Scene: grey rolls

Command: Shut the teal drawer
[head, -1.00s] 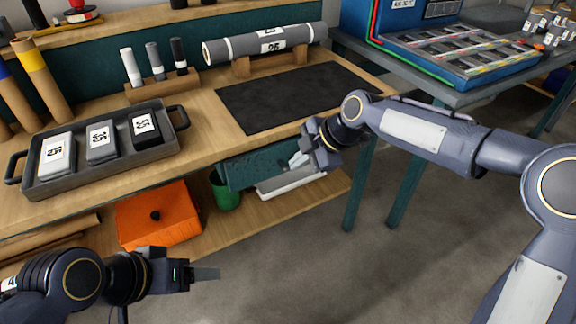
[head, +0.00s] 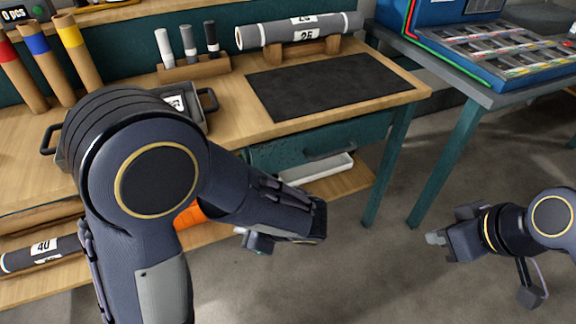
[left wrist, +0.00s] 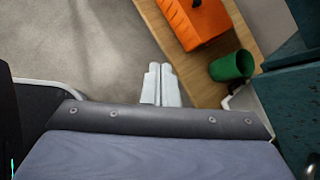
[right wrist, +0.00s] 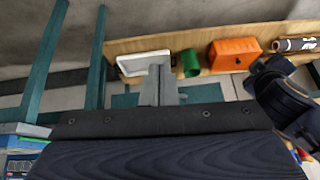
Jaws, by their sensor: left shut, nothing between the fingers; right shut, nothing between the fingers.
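The teal drawer (head: 290,153) is under the workbench top, its dark handle (head: 330,150) facing outward. No drawer interior shows in the head view, and I cannot tell whether a small gap remains. My left gripper (head: 243,236) is shut and empty, below and left of the handle in the picture, apart from it; its closed fingers show in the left wrist view (left wrist: 160,84). My left arm hides part of the bench. My right gripper (head: 434,238) is shut and empty, over the floor right of the drawer; its fingers show in the right wrist view (right wrist: 160,84).
The workbench (head: 235,125) carries a black mat (head: 330,85) and a grey roll (head: 300,32) on a stand. A white tray (head: 320,170), an orange box (left wrist: 190,20) and a green cup (left wrist: 232,66) are on the lower shelf. Floor in front is clear.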

